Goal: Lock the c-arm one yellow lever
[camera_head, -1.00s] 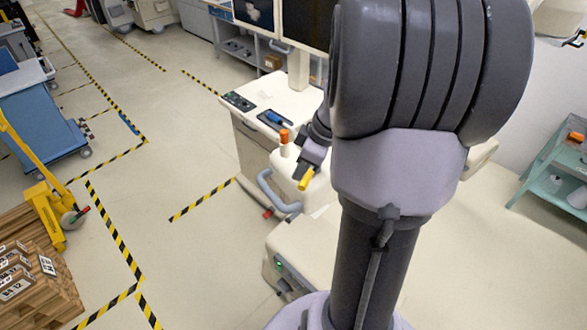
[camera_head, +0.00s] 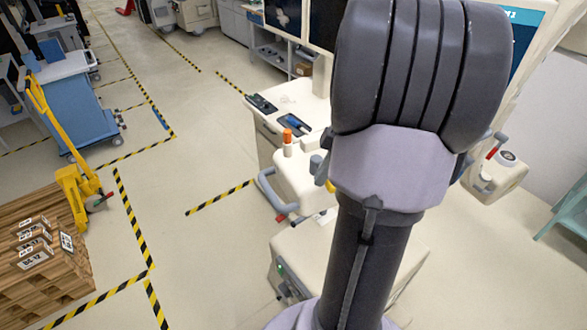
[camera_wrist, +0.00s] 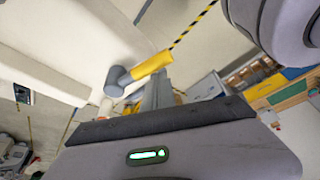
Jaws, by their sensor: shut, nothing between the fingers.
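The yellow lever (camera_wrist: 152,66) sits on a round grey hub (camera_wrist: 116,80) on the white c-arm body (camera_wrist: 60,75) in the wrist view. In the head view only a small piece of the yellow lever (camera_head: 330,186) shows, beside my arm, which covers the rest. My gripper (camera_wrist: 158,90) is shut and empty. Its fingers point up in the wrist view, and their tips are close below the lever. I cannot tell whether they touch it.
The white c-arm cart (camera_head: 300,95) carries an orange knob (camera_head: 287,136) and a blue-grey handle (camera_head: 268,190) close by. A yellow pallet jack (camera_head: 75,190), wooden pallets with boxes (camera_head: 45,265) and a blue covered cart (camera_head: 75,105) stand left. Taped floor between is clear.

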